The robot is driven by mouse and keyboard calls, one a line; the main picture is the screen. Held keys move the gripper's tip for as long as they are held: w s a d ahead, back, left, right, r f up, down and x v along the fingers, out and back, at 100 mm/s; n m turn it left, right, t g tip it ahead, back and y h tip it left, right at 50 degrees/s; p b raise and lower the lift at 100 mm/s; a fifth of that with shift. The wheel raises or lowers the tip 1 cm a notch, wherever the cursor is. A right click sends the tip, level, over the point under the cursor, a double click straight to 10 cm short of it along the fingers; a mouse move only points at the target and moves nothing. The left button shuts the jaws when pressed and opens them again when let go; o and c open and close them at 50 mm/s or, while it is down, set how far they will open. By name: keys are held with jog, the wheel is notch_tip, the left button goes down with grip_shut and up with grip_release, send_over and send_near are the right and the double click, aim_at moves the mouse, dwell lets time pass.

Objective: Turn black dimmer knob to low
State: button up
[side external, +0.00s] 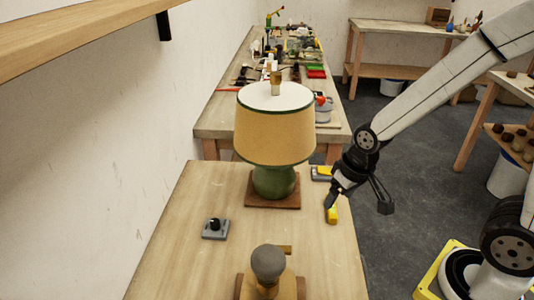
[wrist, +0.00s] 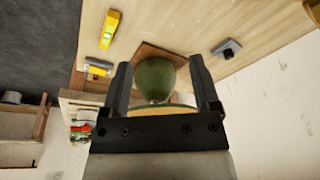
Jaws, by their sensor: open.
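The black dimmer knob (side external: 215,224) sits on top of a small grey dimmer box (side external: 208,234) on the left part of the bench. The dimmer box (wrist: 227,48) also shows at the upper right of the wrist view. The knob's setting is too small to read. My gripper (side external: 358,205) is open and empty, above the right edge of the bench and well right of the dimmer. In the wrist view the two fingers of my gripper (wrist: 163,85) stand wide apart, with the lamp's green base (wrist: 155,80) visible between them.
A lamp with a tan shade (side external: 275,130) stands on a brown board behind and right of the dimmer. A grey bulb fixture (side external: 268,262) is at the front. A yellow tool (side external: 331,212) lies near the right edge. Bench between dimmer and that edge is largely clear.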

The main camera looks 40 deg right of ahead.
jog(key=w+a+f+m+y, duration=0.1)
jog(key=w+a+f+m, duration=0.15)
jog(key=w+m, duration=0.35)
jog(key=w+a+f+m+y, duration=0.1)
jog(key=w+a+m, duration=0.2)
jog(key=w+m, duration=0.35)
jog(key=m+y, duration=0.2)
jog(key=m, duration=0.8)
send_near(216, 221)
jog(key=a+f, duration=0.1)
jog(key=shift+w+f, duration=0.3)
jog(key=shift+a, duration=0.1)
jog(key=shift+x, duration=3.8)
jog(key=shift+s+f, duration=0.1)
grip_shut()
